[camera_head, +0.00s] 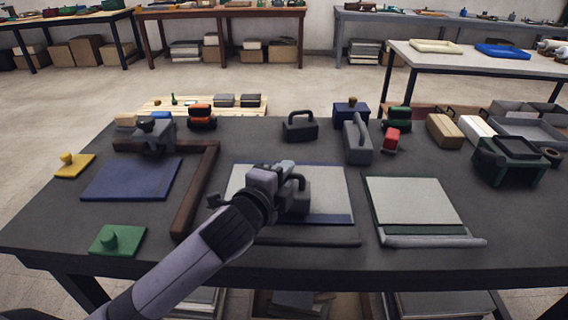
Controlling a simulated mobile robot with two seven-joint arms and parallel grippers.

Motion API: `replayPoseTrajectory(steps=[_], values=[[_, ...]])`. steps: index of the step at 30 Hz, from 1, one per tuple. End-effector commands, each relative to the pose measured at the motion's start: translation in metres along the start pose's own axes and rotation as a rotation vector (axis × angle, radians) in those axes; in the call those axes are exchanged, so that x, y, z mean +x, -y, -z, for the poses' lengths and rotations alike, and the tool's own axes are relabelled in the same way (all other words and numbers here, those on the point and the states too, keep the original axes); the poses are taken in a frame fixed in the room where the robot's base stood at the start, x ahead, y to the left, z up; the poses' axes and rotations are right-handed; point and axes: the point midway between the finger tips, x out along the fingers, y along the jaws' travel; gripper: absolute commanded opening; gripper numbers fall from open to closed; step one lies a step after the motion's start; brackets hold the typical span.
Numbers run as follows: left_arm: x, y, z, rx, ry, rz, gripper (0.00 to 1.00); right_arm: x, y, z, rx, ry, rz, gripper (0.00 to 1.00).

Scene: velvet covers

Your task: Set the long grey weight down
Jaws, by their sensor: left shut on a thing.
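My left gripper (268,180) reaches in from the lower left over the middle board and is shut on the long grey weight (299,198). The weight is dark grey with a loop handle, and the gripper hides its left part. It shows over the pale sheet of the middle board (335,182), which has a blue strip along its front. I cannot tell whether its underside touches the sheet. My right gripper is not in view.
A grey handled weight (358,142) and a dark handled weight (300,128) stand behind the middle board. A brown bar (196,192) lies left of it. A pale panel with a front roll (415,207) lies right. A blue panel (132,180) lies at left.

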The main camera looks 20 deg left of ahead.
Motion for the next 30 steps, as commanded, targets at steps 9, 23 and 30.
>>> replayPoseTrajectory(steps=[9, 23, 30], values=[[0.002, -0.007, 0.0, -0.001, -0.004, 0.019, 0.0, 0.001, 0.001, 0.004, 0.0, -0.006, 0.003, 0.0], [0.003, -0.017, -0.001, -0.001, -0.001, 0.001, 0.45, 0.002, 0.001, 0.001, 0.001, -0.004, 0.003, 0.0], [0.003, -0.017, -0.001, -0.001, -0.001, -0.002, 0.45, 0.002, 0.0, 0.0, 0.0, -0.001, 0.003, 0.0]])
